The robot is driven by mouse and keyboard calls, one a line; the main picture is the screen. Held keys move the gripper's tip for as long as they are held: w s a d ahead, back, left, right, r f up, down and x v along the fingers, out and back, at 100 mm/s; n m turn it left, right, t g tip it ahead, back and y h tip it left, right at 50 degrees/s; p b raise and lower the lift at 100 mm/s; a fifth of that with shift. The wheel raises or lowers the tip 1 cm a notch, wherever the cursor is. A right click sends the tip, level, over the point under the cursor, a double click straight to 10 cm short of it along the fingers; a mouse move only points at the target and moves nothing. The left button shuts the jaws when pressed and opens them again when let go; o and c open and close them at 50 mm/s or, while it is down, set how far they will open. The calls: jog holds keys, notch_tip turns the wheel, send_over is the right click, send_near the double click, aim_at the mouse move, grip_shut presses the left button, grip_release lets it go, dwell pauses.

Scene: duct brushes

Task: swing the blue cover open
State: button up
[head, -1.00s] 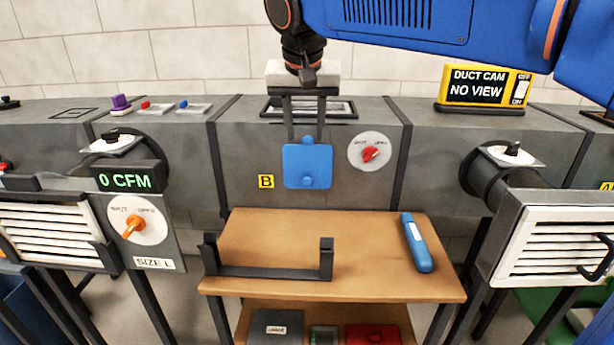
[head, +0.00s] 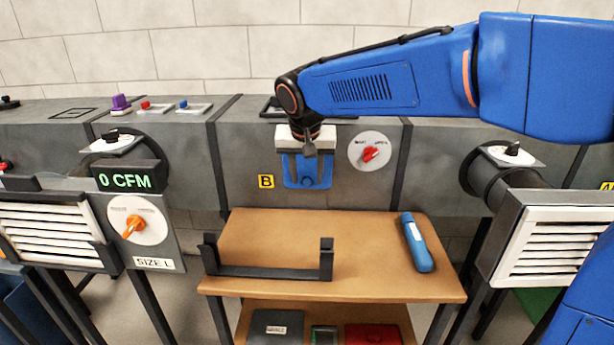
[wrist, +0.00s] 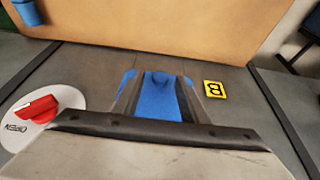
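The blue cover (head: 307,172) is a rounded square plate on the front of the grey duct, left of a red-handled dial. It is flat against the duct face, with a small round knob near its lower edge. My gripper (head: 308,176) hangs pointing down in front of it, its fingers apart on either side of the cover's middle. The wrist view shows the cover (wrist: 158,98) between the two grey fingers, with nothing seen gripped. The white gripper body hides the cover's top edge, and I cannot tell whether the fingers touch it.
The red dial (head: 370,154) is close on the right and the yellow B label (head: 266,181) on the left. Below, a wooden bench (head: 400,278) holds a black bracket (head: 270,273) and a blue handheld tool (head: 416,243). Free space lies between cover and bench.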

jog(key=shift+w+f, duration=0.15)
jog(key=shift+f, duration=0.25)
grip_shut()
